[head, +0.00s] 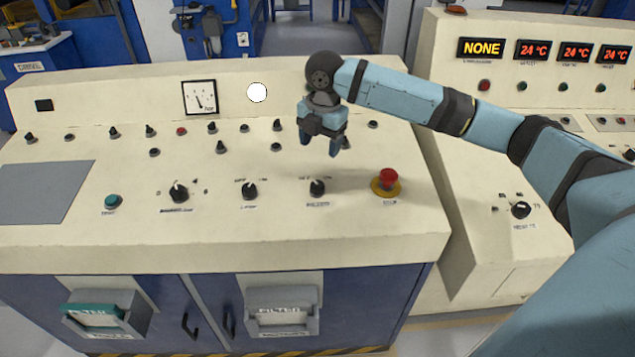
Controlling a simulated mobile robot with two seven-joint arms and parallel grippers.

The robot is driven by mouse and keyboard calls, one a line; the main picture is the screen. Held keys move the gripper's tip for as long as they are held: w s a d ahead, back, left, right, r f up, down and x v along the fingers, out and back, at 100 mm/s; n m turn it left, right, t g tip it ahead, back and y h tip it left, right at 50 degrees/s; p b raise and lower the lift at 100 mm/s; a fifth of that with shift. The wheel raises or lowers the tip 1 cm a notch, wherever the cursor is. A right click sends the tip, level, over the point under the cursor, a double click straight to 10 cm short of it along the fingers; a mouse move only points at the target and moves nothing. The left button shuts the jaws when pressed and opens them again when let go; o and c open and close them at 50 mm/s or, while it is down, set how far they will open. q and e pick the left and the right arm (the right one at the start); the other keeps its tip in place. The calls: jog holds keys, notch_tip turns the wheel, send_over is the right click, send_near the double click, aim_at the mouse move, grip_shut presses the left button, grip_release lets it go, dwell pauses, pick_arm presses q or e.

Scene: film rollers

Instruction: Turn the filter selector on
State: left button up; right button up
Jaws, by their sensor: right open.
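Three black rotary selectors sit in a row on the sloped cream console: a left one (178,192), a middle one (249,190) and a right one (317,187). Their printed labels are too small to read, so I cannot tell which is the filter selector. The middle and right selectors have their pointers roughly upright. My right gripper (320,146) is open and empty, with its fingers pointing down. In the picture it is just above the right selector, apart from it. My left gripper is not in view.
A red mushroom button (388,180) on a yellow base stands right of the selectors. A teal button (112,201) is at the left. Several small switches line the back of the console (120,240). Another knob (521,210) is on the right console, near my right arm.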

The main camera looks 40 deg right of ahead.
aim_at(317, 184)
jog(key=f, duration=1.3)
jog(key=shift+w+a+b, duration=0.15)
jog(key=shift+w+b, duration=0.15)
jog(key=shift+w, duration=0.05)
jog(key=shift+c, duration=0.2)
jog(key=shift+r, duration=0.1)
jog(key=c, duration=0.9)
